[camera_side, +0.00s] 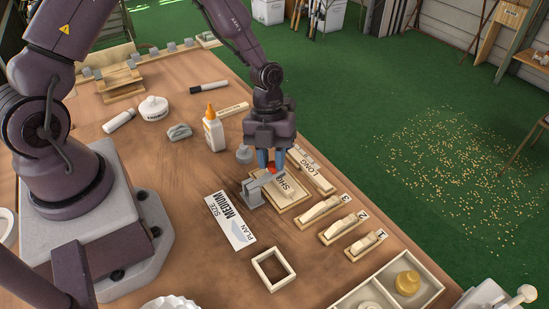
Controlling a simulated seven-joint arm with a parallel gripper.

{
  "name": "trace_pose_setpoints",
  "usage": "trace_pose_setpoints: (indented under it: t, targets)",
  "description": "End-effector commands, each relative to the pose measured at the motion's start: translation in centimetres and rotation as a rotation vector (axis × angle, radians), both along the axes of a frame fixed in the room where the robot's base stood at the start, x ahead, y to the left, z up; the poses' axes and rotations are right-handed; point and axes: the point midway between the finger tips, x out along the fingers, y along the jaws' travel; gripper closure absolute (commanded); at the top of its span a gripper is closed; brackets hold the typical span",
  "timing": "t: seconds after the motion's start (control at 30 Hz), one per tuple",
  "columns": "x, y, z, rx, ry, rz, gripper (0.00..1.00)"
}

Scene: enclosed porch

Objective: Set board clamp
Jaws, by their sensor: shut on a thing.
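A grey metal clamp (254,192) stands at the left edge of a pale wooden board (292,205). Its red handle tip (271,169) shows between the fingers of my gripper (271,160). My gripper points down and is shut on this handle. A light piece with dark lettering (290,186), partly readable, lies on the board beside the clamp. The fingers hide part of the handle and the board's far side. I cannot tell whether the clamp's arm presses on the board.
A "LONG" block (311,172) lies behind the board. Numbered wooden pieces (325,208) lie to its right. A "PLAN SIZE MEDIUM" card (230,220), a square wooden frame (273,270), a glue bottle (214,132) and a divided tray (432,291) surround the work area.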

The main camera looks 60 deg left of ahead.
Motion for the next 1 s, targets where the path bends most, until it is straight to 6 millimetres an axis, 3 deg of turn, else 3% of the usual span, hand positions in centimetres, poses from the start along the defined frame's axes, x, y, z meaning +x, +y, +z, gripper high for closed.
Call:
trace_pose_setpoints:
  t: [0.6,1.0]
  targets:
    - [-3.4,-0.1,2.0,0.000,-0.494,-0.005,1.00]
    - [-4.2,0.0,2.2,0.001,-0.638,0.000,1.00]
